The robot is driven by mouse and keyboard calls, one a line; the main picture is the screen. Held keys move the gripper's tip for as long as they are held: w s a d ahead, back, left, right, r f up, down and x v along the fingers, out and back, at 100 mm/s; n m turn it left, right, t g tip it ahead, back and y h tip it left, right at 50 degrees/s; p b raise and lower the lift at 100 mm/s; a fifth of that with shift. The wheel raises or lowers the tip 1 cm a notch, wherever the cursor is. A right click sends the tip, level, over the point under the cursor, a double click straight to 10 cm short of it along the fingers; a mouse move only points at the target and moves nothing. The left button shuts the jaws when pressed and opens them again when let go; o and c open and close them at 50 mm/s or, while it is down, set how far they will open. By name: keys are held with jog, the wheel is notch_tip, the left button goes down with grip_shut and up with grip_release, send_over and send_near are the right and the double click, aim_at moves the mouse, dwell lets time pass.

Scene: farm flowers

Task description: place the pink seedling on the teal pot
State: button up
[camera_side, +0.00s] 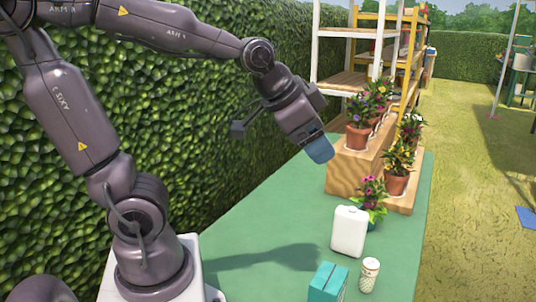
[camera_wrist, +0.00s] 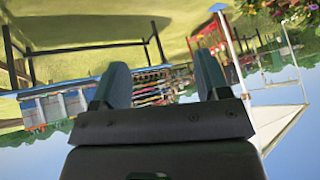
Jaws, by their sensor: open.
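A plant with pink flowers (camera_side: 371,190) stands upright at the right edge of the green tabletop, in front of the wooden step. The pot under it (camera_side: 374,222) is mostly hidden by leaves and the white jug; it looks dark teal. I cannot tell whether plant and pot are separate pieces. My gripper (camera_side: 318,150) hangs in the air, left of the wooden step and above the table, apart from all the plants. In the wrist view its two fingers (camera_wrist: 160,85) are spread with nothing between them.
A white jug (camera_side: 349,231), a teal carton (camera_side: 327,283) and a patterned cup (camera_side: 369,274) stand at the table's front right. Several potted flowers stand on the wooden step (camera_side: 347,171). A hedge (camera_side: 230,60) runs behind. The table's (camera_side: 255,225) middle is clear.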

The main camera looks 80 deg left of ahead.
jog(key=s+d+n+g, duration=0.1)
jog(key=s+d+n, duration=0.1)
jog(key=s, duration=0.7)
jog(key=shift+d+f+n+g, duration=0.3)
jog(key=shift+d+f+g, duration=0.1)
jog(key=shift+d, duration=0.3)
